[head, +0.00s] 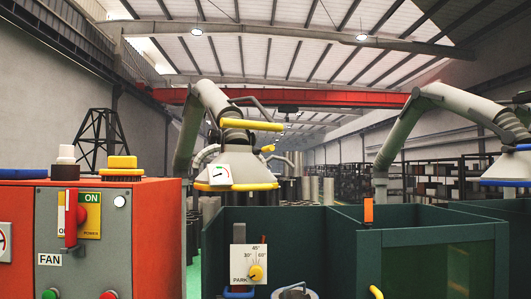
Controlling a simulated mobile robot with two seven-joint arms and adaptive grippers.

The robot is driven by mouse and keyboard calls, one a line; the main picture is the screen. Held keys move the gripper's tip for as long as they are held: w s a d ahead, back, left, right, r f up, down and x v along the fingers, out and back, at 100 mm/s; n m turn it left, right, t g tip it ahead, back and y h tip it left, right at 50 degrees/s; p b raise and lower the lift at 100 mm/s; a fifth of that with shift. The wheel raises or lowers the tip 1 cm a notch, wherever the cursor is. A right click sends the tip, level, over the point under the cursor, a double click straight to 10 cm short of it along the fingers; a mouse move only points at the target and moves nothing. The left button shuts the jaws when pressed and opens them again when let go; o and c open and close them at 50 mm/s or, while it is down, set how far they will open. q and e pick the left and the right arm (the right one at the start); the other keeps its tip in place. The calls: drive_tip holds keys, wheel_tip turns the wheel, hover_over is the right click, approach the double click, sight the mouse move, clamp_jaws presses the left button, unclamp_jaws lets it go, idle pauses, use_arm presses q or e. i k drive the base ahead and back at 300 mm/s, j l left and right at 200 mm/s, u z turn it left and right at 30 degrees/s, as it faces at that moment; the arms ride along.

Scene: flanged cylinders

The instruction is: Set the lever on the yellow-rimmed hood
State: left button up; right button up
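The yellow-rimmed hood (237,176) hangs from a grey jointed duct arm left of centre. It is a pale cone with a yellow lower rim and a small white gauge on its front left. Below the hood, a white plate (238,258) marked PARK, 30°, 45° and 60° stands at the green bin. A yellow round-ended knob (256,273) is on it, below the 60° mark; I cannot tell which mark it is set to. Neither of my grippers shows in the head view.
An orange cabinet (156,235) with a FAN panel, red lever (71,218) and buttons fills the left. Green bins (440,245) fill the lower centre and right. A blue-rimmed hood (503,168) hangs at the far right. A grey round object (294,292) is partly cut off below.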

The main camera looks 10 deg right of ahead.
sight(262, 149)
drive_tip(key=i+l+u, duration=0.15)
drive_tip(key=l+u, duration=0.3)
drive_tip(key=l, duration=1.05)
drive_tip(key=l+u, duration=0.45)
drive_tip(key=l, duration=1)
